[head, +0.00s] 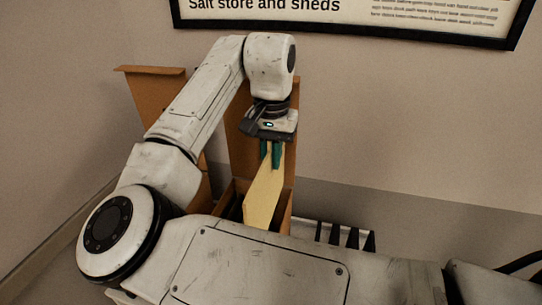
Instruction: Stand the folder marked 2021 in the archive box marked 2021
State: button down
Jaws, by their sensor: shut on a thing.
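My gripper (270,158), with green fingers, is shut on the top of a pale yellow folder (263,198) and holds it upright, pointing down. The folder's lower part is over or inside the opening of a brown cardboard archive box (290,120), whose tall open flap or back stands behind it. My arm hides the folder's bottom, so I cannot tell whether it touches the box floor. No year mark shows on the folder or the box.
A second brown cardboard box (155,90) stands to the left, mostly behind my arm. A rack with dark dividers (345,236) is to the right of the box. A framed sign (350,18) hangs on the wall behind.

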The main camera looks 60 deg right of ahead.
aim_at(272, 215)
notch_tip(272, 215, down, 26)
jog(key=b, duration=1.2)
dwell(2.0)
jog(key=c, duration=1.1)
grip_release()
jog(key=shift+s+r, duration=0.1)
notch_tip(272, 215, up, 7)
jog(key=p, duration=0.6)
jog(key=shift+p, duration=0.4)
